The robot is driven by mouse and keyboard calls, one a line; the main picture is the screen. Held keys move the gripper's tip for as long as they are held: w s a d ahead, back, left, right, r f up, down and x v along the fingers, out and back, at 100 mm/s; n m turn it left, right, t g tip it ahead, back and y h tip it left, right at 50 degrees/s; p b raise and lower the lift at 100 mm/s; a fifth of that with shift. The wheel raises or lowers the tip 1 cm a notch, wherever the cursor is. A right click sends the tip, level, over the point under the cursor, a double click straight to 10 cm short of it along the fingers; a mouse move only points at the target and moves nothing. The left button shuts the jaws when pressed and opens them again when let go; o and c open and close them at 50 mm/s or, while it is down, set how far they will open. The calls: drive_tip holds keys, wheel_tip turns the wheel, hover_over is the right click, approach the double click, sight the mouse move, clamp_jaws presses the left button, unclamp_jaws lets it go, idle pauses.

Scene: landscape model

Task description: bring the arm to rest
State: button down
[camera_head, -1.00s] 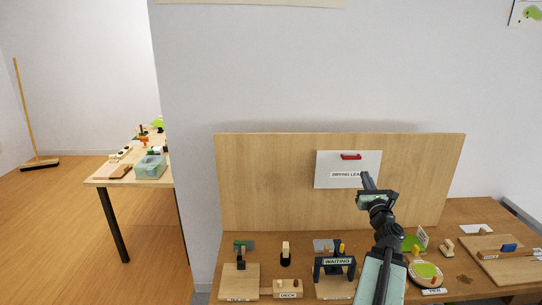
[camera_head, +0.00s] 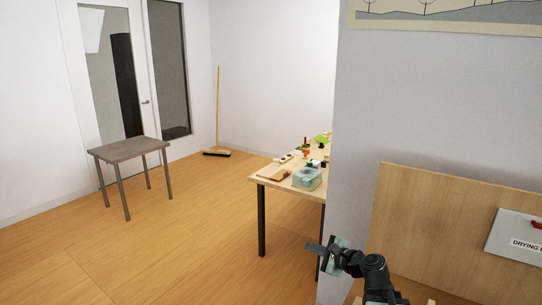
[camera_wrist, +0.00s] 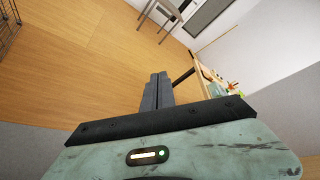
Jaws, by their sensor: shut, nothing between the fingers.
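My gripper (camera_head: 316,248) is in the lower middle of the head view, at the end of my dark arm, pointing left. Its fingers are shut and hold nothing. In the wrist view the closed fingers (camera_wrist: 157,92) stand out over the wooden floor, clear of any object. In the head view the gripper shows against the floor and the leg of the far work table, just left of the wall corner. The lower part of my arm is cut off by the bottom edge.
A work table (camera_head: 262,181) with a clear bin (camera_head: 307,179) and small items stands behind. A small grey table (camera_head: 128,150) is at left, a broom (camera_head: 218,110) in the corner. A wooden backboard (camera_head: 430,220) with a drying sign (camera_head: 515,236) is at right. The left floor is free.

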drive_tip(key=s+a+f+n+g+h, duration=0.1)
drive_tip(key=s+a+f+n+g, duration=0.55)
drive_tip(key=a+f+n, duration=0.3)
drive_tip(key=s+d+f+n+g+h, duration=0.5)
drive_tip(key=s+d+f+n+h, duration=0.2)
drive_tip(key=s+d, duration=0.4)
drive_tip(key=shift+s+d+n, duration=0.2)
drive_tip(key=shift+d+n, duration=0.05)
drive_tip(key=shift+n, duration=0.6)
drive_tip(key=shift+d, duration=0.1)
